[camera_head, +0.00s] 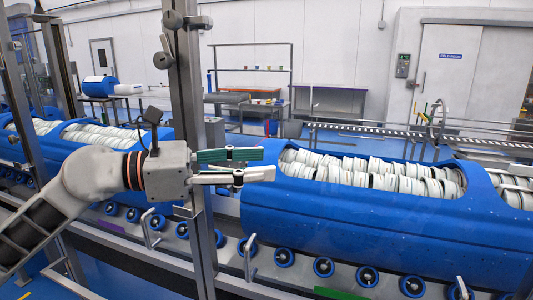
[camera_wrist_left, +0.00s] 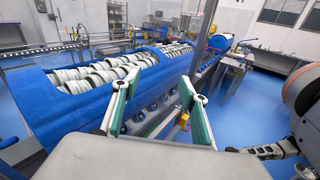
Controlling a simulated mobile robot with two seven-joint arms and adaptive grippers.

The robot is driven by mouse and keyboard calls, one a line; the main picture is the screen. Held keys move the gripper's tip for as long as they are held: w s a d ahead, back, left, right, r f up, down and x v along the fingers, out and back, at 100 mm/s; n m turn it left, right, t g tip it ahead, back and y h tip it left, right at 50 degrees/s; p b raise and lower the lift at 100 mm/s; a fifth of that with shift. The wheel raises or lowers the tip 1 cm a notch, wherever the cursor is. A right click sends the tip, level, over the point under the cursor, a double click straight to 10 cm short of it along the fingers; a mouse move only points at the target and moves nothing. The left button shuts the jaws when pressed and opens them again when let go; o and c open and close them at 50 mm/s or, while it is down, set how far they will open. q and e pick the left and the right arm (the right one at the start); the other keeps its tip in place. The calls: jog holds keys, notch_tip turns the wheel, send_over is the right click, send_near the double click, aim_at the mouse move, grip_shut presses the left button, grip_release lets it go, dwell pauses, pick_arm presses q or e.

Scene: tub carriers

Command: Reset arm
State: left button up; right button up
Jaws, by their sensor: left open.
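My left gripper (camera_head: 266,164) reaches in from the left in the head view. Its two green-and-grey fingers are apart and nothing is between them. In the left wrist view the open fingers (camera_wrist_left: 158,80) stand apart at the bottom middle. In the head view the fingertips appear just in front of the left end of a big blue tub carrier (camera_head: 370,222) filled with rows of white tubs (camera_head: 375,178); I cannot tell whether they touch.
A grey steel post (camera_head: 188,95) stands close behind my left gripper. Another blue carrier (camera_head: 100,146) with tubs is at the left. The carriers rest on a roller conveyor with blue wheels (camera_head: 324,267). Open blue floor (camera_wrist_left: 255,105) lies at the right in the wrist view.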

pick_arm(q)
jog(key=w+a+f+m+t+y, duration=0.1)
jog(key=a+f+m+t+y, duration=0.25)
jog(key=f+m, duration=0.8)
jog(key=a+f+m+t+y, duration=0.2)
jog(key=a+f+m+t, duration=0.25)
jog(key=f+m, duration=0.7)
jog(key=w+a+f+m+t+y, duration=0.1)
jog(key=a+f+m+t+y, duration=0.3)
jog(key=f+m, duration=0.75)
jog(key=s+a+f+n+g+y, duration=0.2)
jog(key=s+f+n, duration=0.3)
jog(key=s+f, duration=0.5)
jog(key=s+a+f+n+g+y, duration=0.2)
jog(key=s+f, duration=0.8)
jog(key=f, duration=0.7)
jog(key=a+n+g, duration=0.1)
jog(key=n+g, duration=0.1)
jog(key=n, duration=0.1)
jog(key=shift+s+a+y, duration=0.25)
jog(key=shift+a+y, duration=0.1)
jog(key=shift+a, duration=0.05)
